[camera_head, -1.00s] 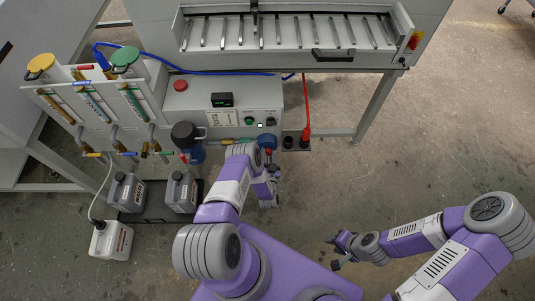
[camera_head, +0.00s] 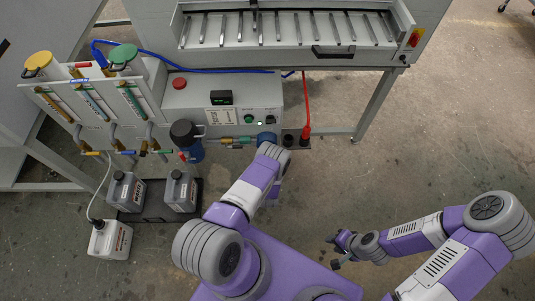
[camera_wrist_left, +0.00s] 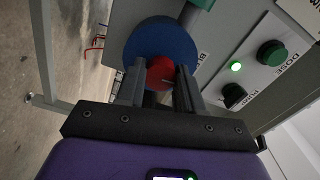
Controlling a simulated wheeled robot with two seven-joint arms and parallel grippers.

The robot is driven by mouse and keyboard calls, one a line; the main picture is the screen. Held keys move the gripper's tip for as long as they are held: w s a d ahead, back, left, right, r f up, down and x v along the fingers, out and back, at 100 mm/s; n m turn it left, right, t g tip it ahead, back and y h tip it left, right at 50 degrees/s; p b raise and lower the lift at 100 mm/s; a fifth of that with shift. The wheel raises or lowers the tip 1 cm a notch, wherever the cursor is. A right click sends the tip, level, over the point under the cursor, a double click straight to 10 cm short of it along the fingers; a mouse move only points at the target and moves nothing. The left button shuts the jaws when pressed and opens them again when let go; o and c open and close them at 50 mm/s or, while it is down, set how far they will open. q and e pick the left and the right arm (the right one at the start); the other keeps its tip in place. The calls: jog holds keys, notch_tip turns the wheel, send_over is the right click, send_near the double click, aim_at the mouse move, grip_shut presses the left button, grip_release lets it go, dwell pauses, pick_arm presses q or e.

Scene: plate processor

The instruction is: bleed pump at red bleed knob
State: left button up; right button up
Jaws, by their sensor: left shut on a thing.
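The red bleed knob (camera_wrist_left: 161,73) sits at the middle of the round blue pump end (camera_wrist_left: 160,42) in the left wrist view. My left gripper (camera_wrist_left: 158,80) has its two dark fingers on either side of the knob and is shut on it. In the head view the blue pump end (camera_head: 266,138) shows at the lower right of the grey control box (camera_head: 200,92). There my left wrist hides the knob and the left fingers. My right gripper (camera_head: 334,253) is open and empty, above bare floor.
The box front has a green button (camera_wrist_left: 271,53), a lit green lamp (camera_wrist_left: 236,66) and a black knob (camera_wrist_left: 233,95) close to my left gripper. A red cable (camera_head: 306,105) hangs to the right. Grey canisters (camera_head: 180,190) stand lower left. Floor on the right is free.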

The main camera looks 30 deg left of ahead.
pick_arm(q)
jog(key=shift+s+a+m, duration=0.1)
jog(key=shift+s+m, duration=0.05)
jog(key=shift+m, duration=0.35)
jog(key=o, duration=1)
jog(key=shift+o, duration=0.2)
jog(key=p+v, duration=0.2)
jog(key=v, duration=0.5)
jog(key=shift+s+d, duration=0.2)
jog(key=shift+d, duration=0.05)
